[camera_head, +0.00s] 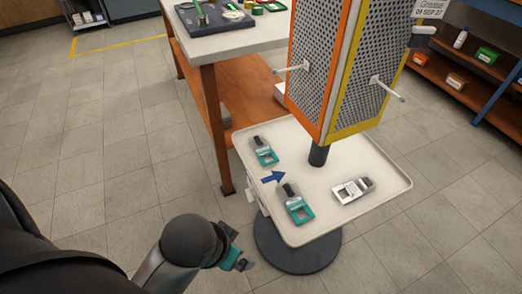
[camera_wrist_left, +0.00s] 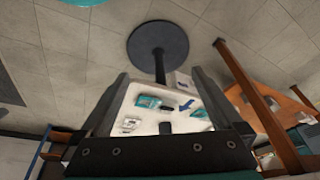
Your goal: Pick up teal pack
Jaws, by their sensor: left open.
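Two teal packs lie on the white tray (camera_head: 330,222) in the head view. One teal pack (camera_head: 300,211) is near the front edge, and another teal pack (camera_head: 265,156) is further back at the left. Both have dark tops. My left gripper (camera_head: 240,258) is left of and below the tray's front edge, apart from the packs, and open and empty. In the left wrist view its fingers (camera_wrist_left: 159,76) frame the tray, with one teal pack (camera_wrist_left: 148,101) between them. My right gripper is not in view.
A white-and-grey pack (camera_head: 350,191) lies at the tray's right. A blue arrow (camera_head: 273,177) is marked on the tray. A perforated display stand with pegs (camera_head: 345,70) rises behind. A workbench (camera_head: 232,40) stands at the back left. The floor at left is clear.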

